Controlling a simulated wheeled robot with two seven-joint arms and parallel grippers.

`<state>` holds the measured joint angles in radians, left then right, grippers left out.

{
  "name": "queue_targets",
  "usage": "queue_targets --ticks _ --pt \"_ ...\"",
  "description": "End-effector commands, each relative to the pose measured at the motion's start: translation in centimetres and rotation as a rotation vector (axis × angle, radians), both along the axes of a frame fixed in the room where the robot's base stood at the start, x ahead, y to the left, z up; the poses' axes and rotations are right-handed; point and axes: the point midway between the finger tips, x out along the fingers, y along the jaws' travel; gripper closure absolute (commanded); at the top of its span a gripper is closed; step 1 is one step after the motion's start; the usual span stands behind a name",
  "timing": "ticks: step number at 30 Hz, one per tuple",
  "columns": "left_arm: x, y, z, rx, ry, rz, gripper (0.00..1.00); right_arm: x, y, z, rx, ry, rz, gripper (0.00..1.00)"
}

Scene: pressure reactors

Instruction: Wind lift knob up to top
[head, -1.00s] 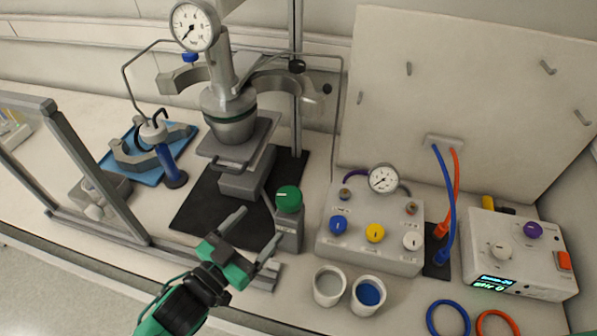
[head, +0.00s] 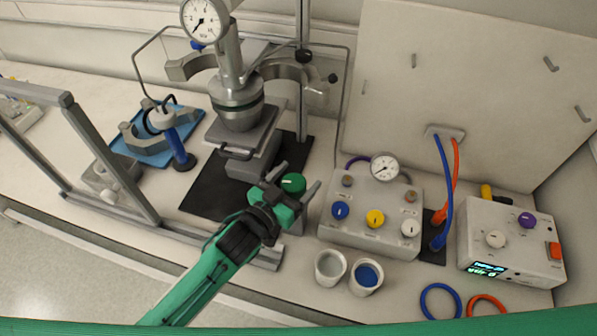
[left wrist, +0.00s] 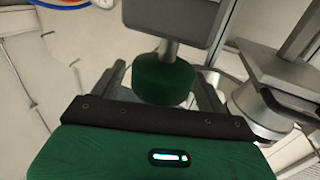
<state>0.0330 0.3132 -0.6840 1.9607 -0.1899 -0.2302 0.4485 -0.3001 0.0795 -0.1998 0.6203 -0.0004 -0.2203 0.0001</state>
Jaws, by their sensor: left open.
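In the left wrist view the green knob (left wrist: 163,80) lies between the two open fingers of my left gripper (left wrist: 160,78), with a gap visible on each side. The metal reactor vessel (head: 238,108) rests on its lift plate (head: 243,139) above a black mat. My right gripper is not in view.
A grey control box (head: 372,215) with blue, yellow and white knobs stands right of the lift knob. Two cups, an empty one (head: 330,266) and one with blue contents (head: 367,277), stand in front. A metal frame (head: 110,165) stands at the left.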

Motion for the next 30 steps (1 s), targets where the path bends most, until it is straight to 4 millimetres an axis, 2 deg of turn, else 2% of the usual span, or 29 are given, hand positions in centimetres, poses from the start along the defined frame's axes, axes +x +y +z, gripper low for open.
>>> queue_targets --ticks 4,13,20,30 --pt "0.8 -0.6 0.1 0.0 0.0 0.0 0.24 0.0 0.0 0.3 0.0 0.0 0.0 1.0" --pt "0.9 -0.7 0.0 0.0 0.0 0.0 0.24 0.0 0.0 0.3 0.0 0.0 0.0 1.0" --pt "0.9 -0.7 0.0 0.0 0.0 0.0 0.69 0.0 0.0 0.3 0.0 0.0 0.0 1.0" --pt "0.9 -0.9 0.4 0.005 -0.006 -0.092 0.68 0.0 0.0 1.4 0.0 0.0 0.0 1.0"
